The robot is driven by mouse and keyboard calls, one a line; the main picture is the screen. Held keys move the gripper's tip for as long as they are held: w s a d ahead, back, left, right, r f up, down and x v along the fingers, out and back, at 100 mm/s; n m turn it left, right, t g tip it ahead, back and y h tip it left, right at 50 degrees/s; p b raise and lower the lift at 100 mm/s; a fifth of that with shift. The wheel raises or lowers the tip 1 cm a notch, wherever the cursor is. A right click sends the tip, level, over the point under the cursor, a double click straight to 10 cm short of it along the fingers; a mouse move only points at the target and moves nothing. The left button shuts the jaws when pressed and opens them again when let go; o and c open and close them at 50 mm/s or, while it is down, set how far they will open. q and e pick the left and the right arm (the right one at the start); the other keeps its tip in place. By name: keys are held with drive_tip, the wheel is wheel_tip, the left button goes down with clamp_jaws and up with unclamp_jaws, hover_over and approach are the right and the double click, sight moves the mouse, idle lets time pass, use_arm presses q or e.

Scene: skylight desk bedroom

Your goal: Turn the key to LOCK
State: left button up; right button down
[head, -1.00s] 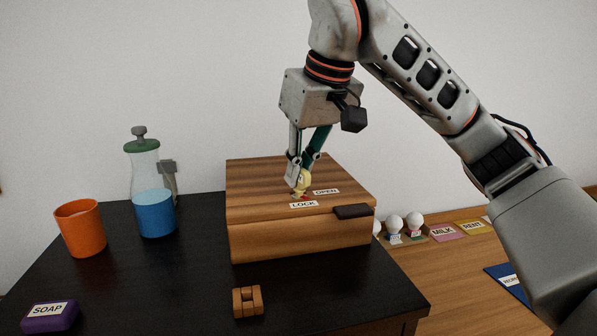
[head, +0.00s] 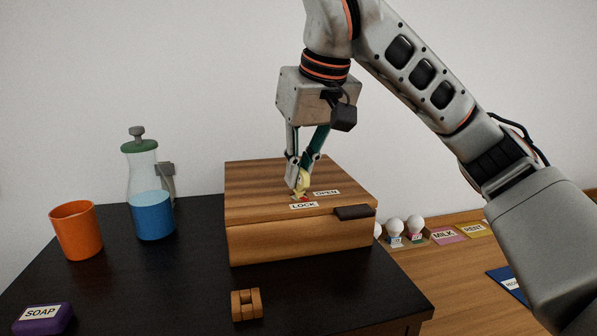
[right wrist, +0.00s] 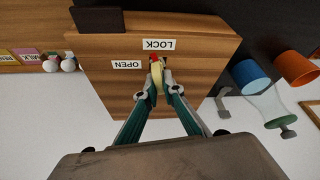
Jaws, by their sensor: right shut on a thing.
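A wooden box (head: 262,180) with a dark front tab stands on the black desk. A pale yellow key (head: 303,182) stands on its lid, beside the LOCK label (head: 303,205) and the OPEN label (head: 326,192). My right gripper (head: 298,178) comes down from above and is shut on the key. In the right wrist view the key (right wrist: 157,76) is between the fingertips. A small red mark (right wrist: 154,57) shows at its far end, close to the LOCK label. The fingers partly hide the key, so its exact angle is hard to tell. My left gripper is out of view.
An orange cup (head: 76,232) and a bottle of blue liquid (head: 152,205) stand left of the box. A purple soap block (head: 42,318) and a small wooden piece (head: 246,305) lie in front. Bulbs and labelled cards, including MILK (head: 449,235), lie at the right.

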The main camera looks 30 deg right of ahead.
drive_tip(key=c, duration=2.1)
unclamp_jaws()
drive_tip(key=v, duration=1.2)
